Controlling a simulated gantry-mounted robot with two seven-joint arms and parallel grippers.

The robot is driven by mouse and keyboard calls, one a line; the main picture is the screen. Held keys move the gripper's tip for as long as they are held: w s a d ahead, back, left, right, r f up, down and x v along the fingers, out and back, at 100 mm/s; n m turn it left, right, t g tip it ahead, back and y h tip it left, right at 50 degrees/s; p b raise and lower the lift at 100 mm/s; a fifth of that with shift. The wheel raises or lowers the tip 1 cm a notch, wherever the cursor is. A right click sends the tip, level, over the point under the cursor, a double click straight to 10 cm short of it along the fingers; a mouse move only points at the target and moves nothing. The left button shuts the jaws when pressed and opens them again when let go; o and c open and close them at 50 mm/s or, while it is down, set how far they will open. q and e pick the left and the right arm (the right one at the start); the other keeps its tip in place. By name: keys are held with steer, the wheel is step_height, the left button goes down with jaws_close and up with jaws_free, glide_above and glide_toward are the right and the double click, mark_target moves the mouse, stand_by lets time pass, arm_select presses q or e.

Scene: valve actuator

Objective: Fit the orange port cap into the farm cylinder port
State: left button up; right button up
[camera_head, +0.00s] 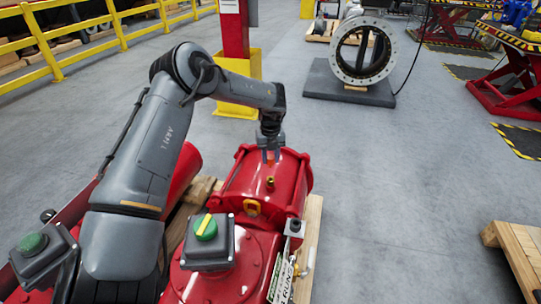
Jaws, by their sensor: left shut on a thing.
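My left gripper (270,155) points down over the red cylinder (240,186) of the valve actuator. It is shut on a small orange piece, the port cap (269,160), which shows only partly between its fingertips. The cap is close to the cylinder's top; I cannot tell whether it touches. A small brass fitting (270,183) stands on the cylinder just nearer than the gripper. I cannot make out the port opening itself. An orange-yellow fitting (252,207) sits at the cylinder's near end. My right gripper is not in view.
A switch box (208,250) with a green and yellow knob sits on the red housing nearer to me. The actuator rests on a wooden pallet (310,240). A red post with a yellow base (238,85) stands behind.

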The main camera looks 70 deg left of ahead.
mark_target(271, 167)
arm_select(q)
steer(key=shift+f+b, duration=1.5)
steer(key=shift+f, duration=1)
steer(key=shift+f+b, duration=0.35)
steer(key=shift+f, duration=0.3)
steer(key=shift+f+b, duration=0.75)
steer(key=shift+f, duration=0.3)
steer(key=o, duration=1.1)
steer(key=shift+r, duration=0.1)
step_height(271, 167, up, 10)
steer(key=p, duration=0.5)
steer(key=shift+r+p, duration=0.35)
steer(key=shift+r, duration=0.05)
